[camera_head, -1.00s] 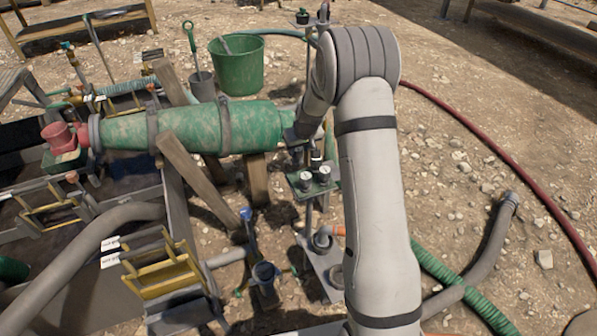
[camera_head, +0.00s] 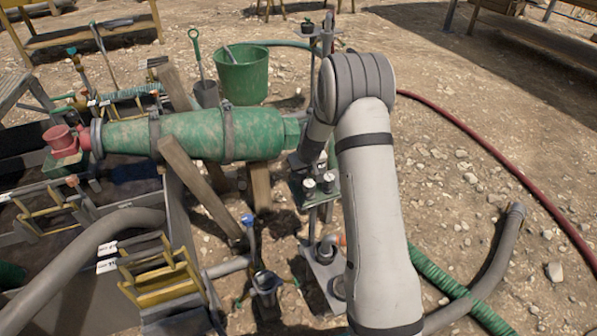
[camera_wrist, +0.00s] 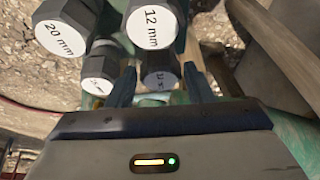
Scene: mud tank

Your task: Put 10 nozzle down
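Several dark nozzles with white labelled faces fill the top of the wrist view: a 20 mm nozzle (camera_wrist: 62,32), a 12 mm nozzle (camera_wrist: 152,25), and a smaller nozzle (camera_wrist: 100,70) whose label is hard to read. Another small nozzle (camera_wrist: 160,78), its label dark and not clearly legible, lies between the fingertips of my gripper (camera_wrist: 158,84). The fingers stand apart, with a narrow gap on each side of it. In the head view, white-topped nozzles (camera_head: 309,187) stand on a green plate (camera_head: 325,196) on a stand, beside my arm. My fingers are hidden there.
A large green cylinder (camera_head: 190,135) on wooden props lies left of the stand. A green bucket (camera_head: 240,75) stands behind it. A grey hose (camera_head: 495,270), a green ribbed hose (camera_head: 440,278) and a red hose (camera_head: 480,140) lie on the ground at right.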

